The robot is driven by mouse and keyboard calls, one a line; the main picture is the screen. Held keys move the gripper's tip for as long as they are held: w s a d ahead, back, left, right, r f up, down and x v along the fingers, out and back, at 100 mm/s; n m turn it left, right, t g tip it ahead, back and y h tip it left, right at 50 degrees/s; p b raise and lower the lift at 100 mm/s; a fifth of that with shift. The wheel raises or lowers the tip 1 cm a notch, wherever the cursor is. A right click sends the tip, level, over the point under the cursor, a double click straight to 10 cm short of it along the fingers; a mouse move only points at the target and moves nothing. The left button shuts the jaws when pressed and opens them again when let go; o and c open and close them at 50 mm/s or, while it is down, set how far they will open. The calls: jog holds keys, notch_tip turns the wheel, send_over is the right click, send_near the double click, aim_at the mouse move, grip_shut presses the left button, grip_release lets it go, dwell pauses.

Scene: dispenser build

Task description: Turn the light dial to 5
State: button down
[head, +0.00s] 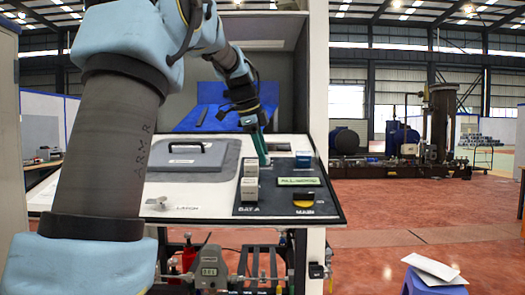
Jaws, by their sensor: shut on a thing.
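A dark control panel (236,208) is set in the right part of the white sloped console top. My gripper (264,160), with green fingers, reaches down to the upper left of this panel, just behind the white switch blocks. It is shut on what appears to be the light dial, which the fingers and a switch block hide. The dial's number and pointer cannot be read from here.
Two white switch blocks (250,178) stand close in front of my gripper. A blue block (304,159), a green display (298,182) and a black-and-yellow knob (303,198) marked MAIN lie to the right. A grey lid (184,161) with a handle is left.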

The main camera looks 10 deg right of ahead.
jog(key=shift+m, duration=0.5)
jog(key=c, duration=0.5)
grip_release()
jog(key=shift+c, duration=0.2)
jog(key=v, duration=1)
jog(key=shift+r, duration=0.45)
jog(key=shift+w+a, duration=0.1)
jog(key=shift+w, duration=0.05)
